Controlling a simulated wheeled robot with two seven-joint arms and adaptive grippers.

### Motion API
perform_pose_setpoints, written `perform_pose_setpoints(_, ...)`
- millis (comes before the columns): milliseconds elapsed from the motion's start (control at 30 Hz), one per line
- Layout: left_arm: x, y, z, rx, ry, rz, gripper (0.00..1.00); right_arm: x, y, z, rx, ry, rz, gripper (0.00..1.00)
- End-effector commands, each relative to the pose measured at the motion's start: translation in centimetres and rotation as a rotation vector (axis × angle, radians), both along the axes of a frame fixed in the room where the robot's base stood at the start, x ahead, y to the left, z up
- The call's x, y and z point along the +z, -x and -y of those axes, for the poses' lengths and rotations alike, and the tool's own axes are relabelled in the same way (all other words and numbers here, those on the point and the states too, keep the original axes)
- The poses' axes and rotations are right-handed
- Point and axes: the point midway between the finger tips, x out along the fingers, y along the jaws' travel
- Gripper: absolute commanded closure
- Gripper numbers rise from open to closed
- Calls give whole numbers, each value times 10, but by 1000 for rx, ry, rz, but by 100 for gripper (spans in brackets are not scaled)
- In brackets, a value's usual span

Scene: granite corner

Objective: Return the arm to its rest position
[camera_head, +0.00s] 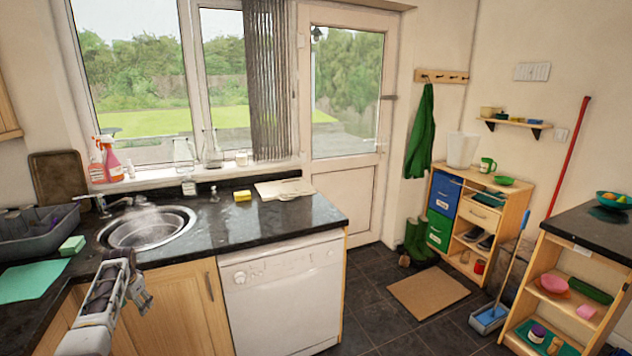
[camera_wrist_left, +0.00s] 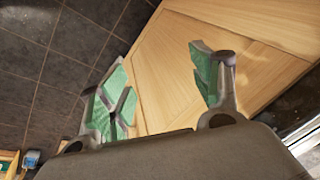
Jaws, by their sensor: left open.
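My left arm comes in from the lower left in the head view. My left gripper (camera_head: 138,282) is in front of the wooden cupboard doors below the sink, near the level of the counter's front edge. In the left wrist view the gripper (camera_wrist_left: 160,95) is open, with its two green-padded fingers spread apart. Nothing is between the fingers; behind them are the wooden cupboard front (camera_wrist_left: 175,60) and dark floor tiles (camera_wrist_left: 45,60). My right gripper is in neither view.
The black counter (camera_head: 255,226) holds a round sink (camera_head: 148,228), a dish rack (camera_head: 35,232), a yellow sponge (camera_head: 242,196) and a teal mat (camera_head: 30,281). A white dishwasher (camera_head: 285,298) stands right of the cupboard. The tiled floor (camera_head: 380,310) right of it is mostly open, with a brown mat (camera_head: 428,292).

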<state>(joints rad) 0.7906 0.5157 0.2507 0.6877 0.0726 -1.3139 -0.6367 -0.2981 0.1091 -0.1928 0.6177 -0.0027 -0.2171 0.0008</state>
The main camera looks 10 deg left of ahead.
Motion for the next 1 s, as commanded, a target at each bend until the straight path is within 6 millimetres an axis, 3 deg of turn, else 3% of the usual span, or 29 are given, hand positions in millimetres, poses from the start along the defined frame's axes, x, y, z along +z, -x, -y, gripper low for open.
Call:
perform_pose_setpoints(33,-22,6,7,-3,-9,-14,36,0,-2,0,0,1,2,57)
perform_pose_setpoints(100,-49,11,15,-6,-25,-25,36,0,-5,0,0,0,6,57)
perform_pose_setpoints(467,-183,61,66,-32,-78,-64,36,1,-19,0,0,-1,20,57)
perform_pose_setpoints(767,-286,125,116,-65,-92,-82,36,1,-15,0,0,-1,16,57)
perform_pose_setpoints(1000,-357,189,160,-92,-82,-91,36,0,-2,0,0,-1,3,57)
